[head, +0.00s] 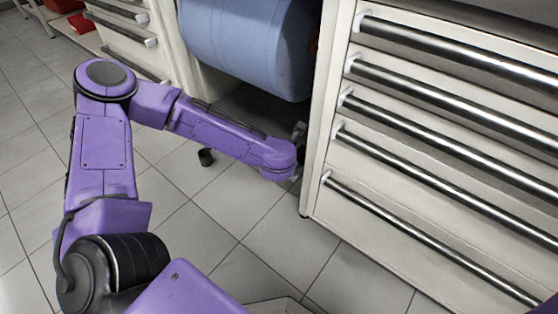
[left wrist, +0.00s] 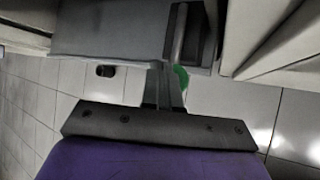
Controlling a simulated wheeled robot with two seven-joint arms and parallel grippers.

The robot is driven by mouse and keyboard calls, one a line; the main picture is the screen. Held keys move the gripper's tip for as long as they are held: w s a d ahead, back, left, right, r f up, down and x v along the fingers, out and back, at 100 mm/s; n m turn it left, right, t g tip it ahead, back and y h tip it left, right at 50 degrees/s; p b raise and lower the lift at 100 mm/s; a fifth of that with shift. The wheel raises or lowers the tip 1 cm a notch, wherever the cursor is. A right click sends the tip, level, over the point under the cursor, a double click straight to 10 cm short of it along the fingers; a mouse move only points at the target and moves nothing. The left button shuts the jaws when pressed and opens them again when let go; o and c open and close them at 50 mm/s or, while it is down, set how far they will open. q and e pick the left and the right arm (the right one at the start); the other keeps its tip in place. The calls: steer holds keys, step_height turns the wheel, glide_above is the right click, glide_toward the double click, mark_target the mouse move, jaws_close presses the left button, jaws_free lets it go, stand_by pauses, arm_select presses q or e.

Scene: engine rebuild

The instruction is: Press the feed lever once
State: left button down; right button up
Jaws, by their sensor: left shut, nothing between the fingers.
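My left gripper (head: 299,137) is low under a large blue cylinder (head: 250,40), close to the left edge of a drawer cabinet. The purple wrist hides part of it in the head view. In the left wrist view its fingers (left wrist: 164,88) are shut together with nothing between them. They point at a grey body (left wrist: 105,35) with a dark upright bar (left wrist: 185,38) at its right side. A small green patch (left wrist: 181,78) shows just right of the fingers. I cannot tell which part is the feed lever, or whether the fingers touch anything. My right gripper is out of view.
The cream drawer cabinet (head: 335,150) with long metal handles fills the right side. Another drawer cabinet (head: 118,42) stands at the upper left.

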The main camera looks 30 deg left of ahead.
arm_select(q)
steer(key=shift+f, duration=0.4)
steer(key=shift+f, duration=0.15)
steer(key=shift+a+f+b, duration=0.15)
steer(key=shift+f+b, duration=0.8)
steer(key=shift+f, duration=0.05)
stand_by(0.4)
steer(key=shift+s+f+b, duration=0.1)
steer(key=shift+f+b, duration=0.4)
steer(key=shift+f, duration=0.3)
stand_by(0.4)
stand_by(0.5)
steer(key=r+p, duration=0.3)
steer(key=shift+d+r, duration=0.25)
steer(key=shift+d, duration=0.05)
steer(key=shift+r+p, duration=0.4)
steer(key=shift+p, duration=0.1)
steer(key=shift+w, duration=0.2)
